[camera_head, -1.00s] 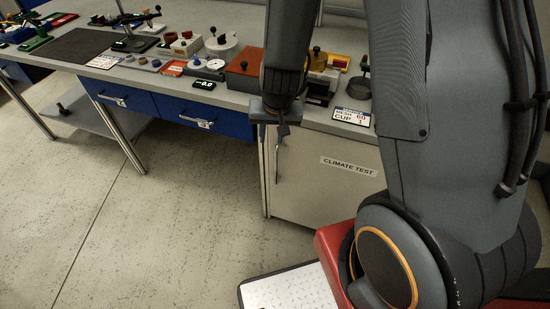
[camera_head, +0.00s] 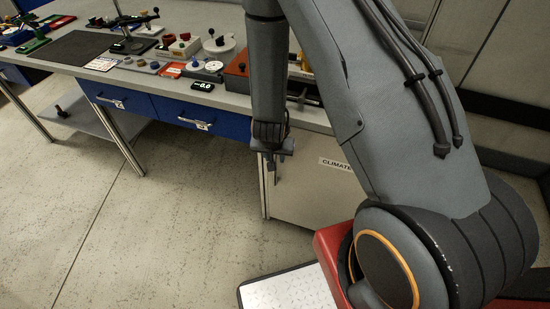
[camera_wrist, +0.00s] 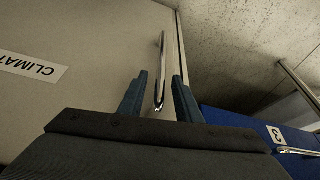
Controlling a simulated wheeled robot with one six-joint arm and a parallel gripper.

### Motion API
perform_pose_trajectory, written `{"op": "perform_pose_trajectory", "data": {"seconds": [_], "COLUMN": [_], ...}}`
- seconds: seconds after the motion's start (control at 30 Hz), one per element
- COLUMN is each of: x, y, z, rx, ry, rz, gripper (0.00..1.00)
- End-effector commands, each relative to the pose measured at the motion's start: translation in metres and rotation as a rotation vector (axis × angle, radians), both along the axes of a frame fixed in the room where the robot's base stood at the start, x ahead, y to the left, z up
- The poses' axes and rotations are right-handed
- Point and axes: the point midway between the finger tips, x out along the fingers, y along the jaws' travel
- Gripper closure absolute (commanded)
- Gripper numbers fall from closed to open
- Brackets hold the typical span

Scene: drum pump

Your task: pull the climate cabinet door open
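The climate cabinet door (camera_head: 310,200) is a light grey panel under the bench, and it looks closed. Its "CLIMATE" label (camera_head: 335,163) is partly hidden by my arm; the label also shows in the wrist view (camera_wrist: 30,66). The door handle (camera_wrist: 161,60) is a slim shiny bar near the door's free edge. My gripper (camera_head: 271,164) is in front of the door at handle height. In the wrist view my gripper (camera_wrist: 160,78) is open, with its two blue fingers on either side of the handle's near end. I see gaps between fingers and handle.
Blue drawers (camera_head: 205,118) with metal handles sit to the left of the cabinet; one drawer also shows in the wrist view (camera_wrist: 245,125). The bench top holds an orange-red box (camera_head: 237,74) and several small items. The floor (camera_head: 170,215) to the left of the cabinet is clear.

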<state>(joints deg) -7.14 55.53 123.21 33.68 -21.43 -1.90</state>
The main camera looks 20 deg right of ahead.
Motion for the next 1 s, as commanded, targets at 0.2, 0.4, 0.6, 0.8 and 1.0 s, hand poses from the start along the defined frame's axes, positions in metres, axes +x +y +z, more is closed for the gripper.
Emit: {"op": "perform_pose_trajectory", "data": {"seconds": [0.2,0.4,0.6,0.8,1.0], "x": [0.007,0.008,0.008,0.008,0.007], "y": [-0.003,-0.003,-0.003,-0.003,-0.003], "z": [-0.016,-0.02,-0.019,-0.019,-0.019], "rx": [0.0,0.001,0.001,0.0,0.0], "ry": [-0.001,0.0,0.0,0.0,0.0], "rz": [0.0,0.0,0.0,0.0,0.001], "gripper": [0.69,0.69,0.76,1.0,1.0]}}
